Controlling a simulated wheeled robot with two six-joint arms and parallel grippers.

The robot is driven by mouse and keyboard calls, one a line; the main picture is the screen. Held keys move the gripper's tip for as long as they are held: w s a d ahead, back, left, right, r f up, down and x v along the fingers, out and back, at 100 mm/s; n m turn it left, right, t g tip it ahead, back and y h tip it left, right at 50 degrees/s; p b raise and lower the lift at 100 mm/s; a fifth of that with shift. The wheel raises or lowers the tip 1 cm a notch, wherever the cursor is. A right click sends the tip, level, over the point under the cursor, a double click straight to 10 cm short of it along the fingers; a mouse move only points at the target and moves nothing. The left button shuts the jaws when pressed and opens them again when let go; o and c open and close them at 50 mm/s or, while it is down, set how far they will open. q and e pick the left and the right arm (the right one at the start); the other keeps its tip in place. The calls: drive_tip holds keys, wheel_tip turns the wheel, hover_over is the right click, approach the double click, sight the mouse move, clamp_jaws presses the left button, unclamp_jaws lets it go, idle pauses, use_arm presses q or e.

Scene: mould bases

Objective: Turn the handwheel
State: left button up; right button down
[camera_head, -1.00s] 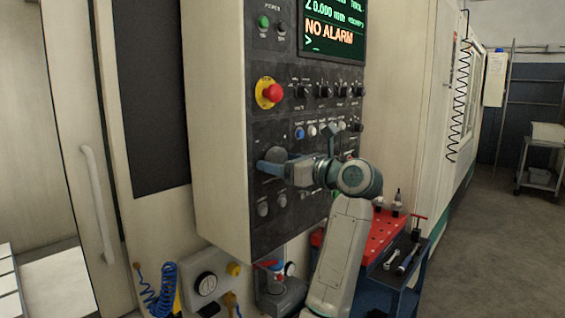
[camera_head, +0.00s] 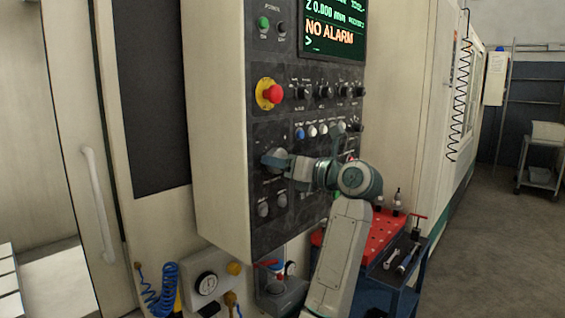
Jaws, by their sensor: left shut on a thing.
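The handwheel (camera_head: 272,155) is a small round grey wheel on the dark control panel (camera_head: 287,110), below the row of coloured buttons. It is partly hidden by my gripper. My left gripper (camera_head: 278,161) reaches the panel from the right and is shut on the handwheel, with its blue-grey fingers at the wheel's rim. My right gripper is not in view.
A red emergency stop (camera_head: 273,93) on a yellow plate and several knobs sit above the wheel. The screen (camera_head: 334,25) reads NO ALARM. A red-topped tool cart (camera_head: 383,230) stands below right.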

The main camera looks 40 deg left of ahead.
use_arm(q)
drive_tip(key=m+p, duration=0.3)
drive_tip(key=m, duration=0.4)
drive_tip(key=shift+r, duration=0.15)
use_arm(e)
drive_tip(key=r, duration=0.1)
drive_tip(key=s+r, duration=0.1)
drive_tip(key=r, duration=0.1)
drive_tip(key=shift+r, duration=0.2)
use_arm(q)
drive_tip(key=shift+m+p, duration=0.3)
drive_tip(key=shift+m, duration=0.1)
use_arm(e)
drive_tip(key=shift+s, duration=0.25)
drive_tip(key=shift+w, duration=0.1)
use_arm(q)
drive_tip(key=o, duration=1)
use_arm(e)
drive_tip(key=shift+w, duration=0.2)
